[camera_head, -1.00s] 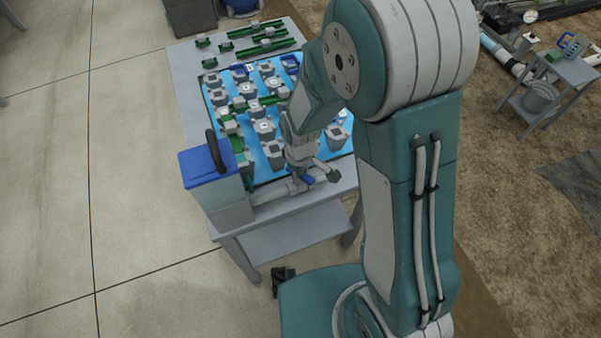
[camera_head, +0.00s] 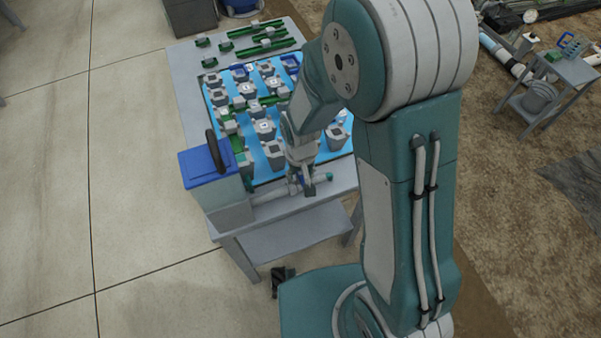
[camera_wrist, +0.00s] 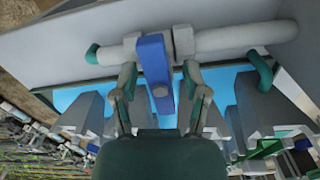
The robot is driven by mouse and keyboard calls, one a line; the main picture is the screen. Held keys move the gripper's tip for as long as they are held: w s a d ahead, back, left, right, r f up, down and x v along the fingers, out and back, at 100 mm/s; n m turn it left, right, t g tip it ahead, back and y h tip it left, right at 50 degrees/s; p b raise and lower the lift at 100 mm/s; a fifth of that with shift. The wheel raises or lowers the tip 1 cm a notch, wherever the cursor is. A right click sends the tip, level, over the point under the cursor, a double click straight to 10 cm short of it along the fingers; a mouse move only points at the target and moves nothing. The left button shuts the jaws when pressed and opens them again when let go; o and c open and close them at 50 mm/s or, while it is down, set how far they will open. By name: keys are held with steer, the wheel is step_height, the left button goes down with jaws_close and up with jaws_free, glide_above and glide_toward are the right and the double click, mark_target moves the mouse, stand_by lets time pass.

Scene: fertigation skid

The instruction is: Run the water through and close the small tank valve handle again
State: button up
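The small tank (camera_head: 222,203) is a grey box with a blue lid (camera_head: 207,160), at the left front of the table. A pale pipe (camera_head: 267,196) runs from its right side along the table's front edge. In the wrist view the blue valve handle (camera_wrist: 155,66) sits across this pipe (camera_wrist: 235,38). My gripper (camera_head: 301,187) is at the valve; in the wrist view its two fingers (camera_wrist: 159,82) stand apart, one on each side of the handle. Narrow gaps seem to show beside the handle; contact is unclear. The gripper mostly hides the handle in the head view.
A blue tray (camera_head: 272,166) with several grey pots and green parts lies just behind the valve. Green rails (camera_head: 262,46) lie at the table's back. A small side table (camera_head: 575,70) with a bucket (camera_head: 540,95) stands at the far right. The floor at left is clear.

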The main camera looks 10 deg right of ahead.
steer(key=shift+r, duration=0.1)
step_height(320, 180, up, 10)
steer(key=shift+f, duration=0.1)
stand_by(0.7)
